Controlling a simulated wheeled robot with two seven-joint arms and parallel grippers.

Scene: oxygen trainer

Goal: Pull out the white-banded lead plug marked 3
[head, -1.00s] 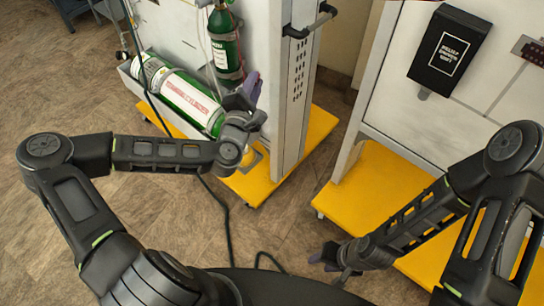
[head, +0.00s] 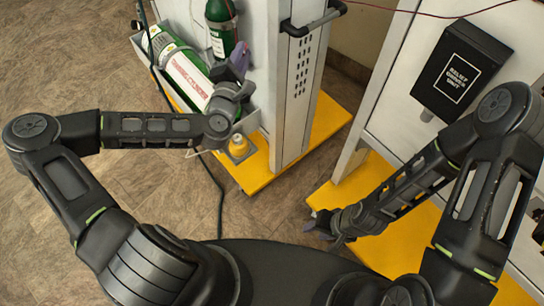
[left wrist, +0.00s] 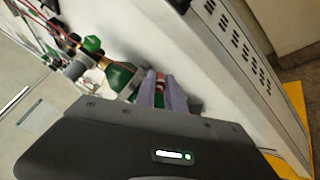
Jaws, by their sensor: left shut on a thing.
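My left gripper (head: 238,62) is beside the white trolley panel, next to the green cylinders. In the left wrist view its two grey-purple fingers (left wrist: 162,92) are shut on a small red-and-pale thing (left wrist: 160,80). The fingers cover most of it, and I cannot tell whether it is a plug. I cannot make out a white band or a mark 3 in any view. My right gripper (head: 318,224) is low, over the edge of the right-hand yellow base; its fingers are too small to judge.
An upright green cylinder (head: 221,28) and a lying green-and-white cylinder (head: 181,68) are by the white trolley (head: 290,90) on its yellow base (head: 318,128). A black box (head: 462,72) is on the right-hand white panel. A red lead (head: 450,16) crosses above it.

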